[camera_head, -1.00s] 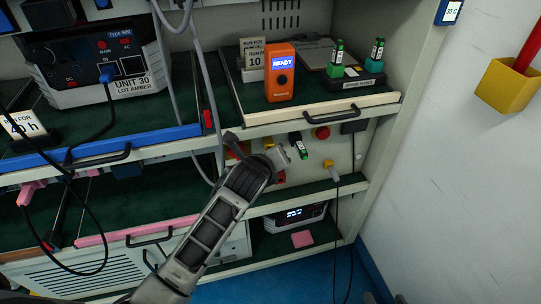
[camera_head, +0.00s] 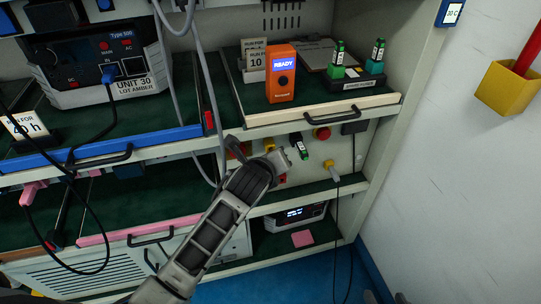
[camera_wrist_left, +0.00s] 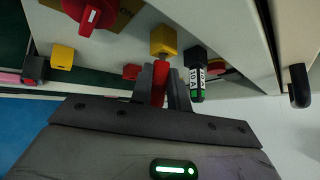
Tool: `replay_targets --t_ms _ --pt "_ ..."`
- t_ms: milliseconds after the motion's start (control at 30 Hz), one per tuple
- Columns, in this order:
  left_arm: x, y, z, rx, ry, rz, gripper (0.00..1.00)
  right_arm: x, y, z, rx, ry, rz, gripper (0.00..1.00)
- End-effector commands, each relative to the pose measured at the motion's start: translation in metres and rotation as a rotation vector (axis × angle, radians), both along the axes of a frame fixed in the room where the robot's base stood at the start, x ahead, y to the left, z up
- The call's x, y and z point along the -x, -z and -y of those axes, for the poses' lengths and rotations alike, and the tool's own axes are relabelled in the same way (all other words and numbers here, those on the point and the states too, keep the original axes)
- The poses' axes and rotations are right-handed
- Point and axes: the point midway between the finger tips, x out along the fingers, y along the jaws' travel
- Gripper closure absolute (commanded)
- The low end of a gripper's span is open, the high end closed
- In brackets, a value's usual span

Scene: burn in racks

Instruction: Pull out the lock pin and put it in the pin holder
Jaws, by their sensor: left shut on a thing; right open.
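My left gripper (camera_head: 280,158) reaches up to the beige front panel below the right shelf. In the left wrist view, its fingers (camera_wrist_left: 162,90) are shut on a red pin-like piece (camera_wrist_left: 160,78), which I take for the lock pin. The piece lines up with a yellow block (camera_wrist_left: 163,40) on the panel; whether it is still inside the block I cannot tell. Another yellow block (camera_wrist_left: 62,57) sits to its left, and it may be the pin holder, but I cannot tell. My right gripper is not in view.
A black, green-ended fuse (camera_wrist_left: 197,75) labelled 10A is close right of the fingers. A red knob (camera_wrist_left: 90,12) is upper left. A red button (camera_head: 321,133) and a yellow plug (camera_head: 332,171) are nearby. An orange READY device (camera_head: 281,88) stands on the shelf above.

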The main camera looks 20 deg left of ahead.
Motion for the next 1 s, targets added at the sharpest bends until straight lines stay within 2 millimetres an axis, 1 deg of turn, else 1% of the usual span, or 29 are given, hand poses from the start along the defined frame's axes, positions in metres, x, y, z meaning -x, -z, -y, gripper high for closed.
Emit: replay_targets --t_ms 33,600,1000 --pt "0.0003 -0.0021 0.0044 0.005 0.007 0.005 1.0 -0.0003 -0.0014 -0.0001 0.0 0.0 0.0 0.52" --pt "0.0048 -0.0045 0.0082 0.008 0.008 0.01 1.0 -0.0001 -0.0073 0.0 0.0 0.0 -0.001 0.52" --pt "0.0047 -0.0052 0.0091 0.009 0.009 0.014 1.0 0.0 -0.0074 0.0 0.0 0.0 -0.001 0.52"
